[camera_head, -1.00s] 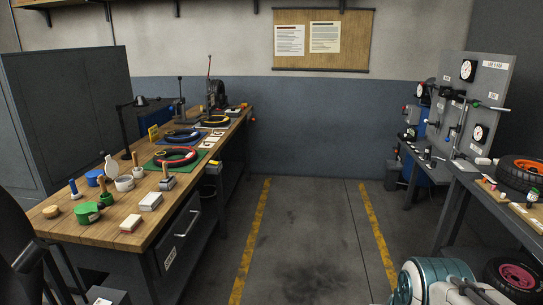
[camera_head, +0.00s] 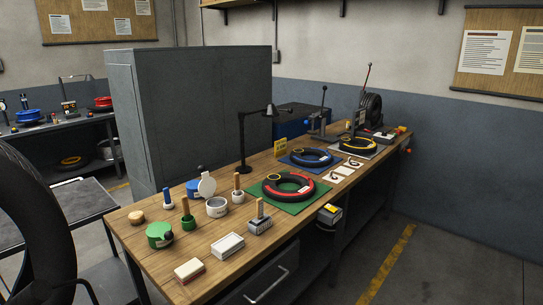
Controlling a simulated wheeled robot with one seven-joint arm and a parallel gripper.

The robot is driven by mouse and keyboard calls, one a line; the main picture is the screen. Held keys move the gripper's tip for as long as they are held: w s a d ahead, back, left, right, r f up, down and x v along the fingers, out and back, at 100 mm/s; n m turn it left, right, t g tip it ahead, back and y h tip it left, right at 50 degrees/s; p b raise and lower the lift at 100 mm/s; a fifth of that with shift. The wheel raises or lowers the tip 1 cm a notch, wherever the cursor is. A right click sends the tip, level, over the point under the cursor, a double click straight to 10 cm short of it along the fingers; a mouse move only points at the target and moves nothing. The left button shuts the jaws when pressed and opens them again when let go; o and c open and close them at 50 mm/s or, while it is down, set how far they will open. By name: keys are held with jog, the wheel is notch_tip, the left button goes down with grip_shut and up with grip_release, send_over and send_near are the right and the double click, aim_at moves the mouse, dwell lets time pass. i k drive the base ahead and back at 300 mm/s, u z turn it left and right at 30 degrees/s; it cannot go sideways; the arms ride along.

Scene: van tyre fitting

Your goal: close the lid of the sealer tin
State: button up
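A small grey-white tin (camera_head: 216,209) stands on the wooden workbench (camera_head: 290,223), left of the green mat. A round pale lid (camera_head: 207,184) stands raised at its back, so this tin looks open. I cannot read a label that names it as the sealer tin. My gripper is not in view.
Brushes (camera_head: 187,218), a white box (camera_head: 227,245) and a pale block with a red base (camera_head: 189,270) stand close around the tins. A black lamp (camera_head: 242,145) rises behind. A tyre ring lies on the green mat (camera_head: 263,192). Floor is clear right of the bench.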

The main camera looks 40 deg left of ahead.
aim_at(207, 187)
jog(key=i, duration=1.75)
jog(key=u, duration=3)
jog(key=i, duration=1.65)
jog(key=u, duration=0.05)
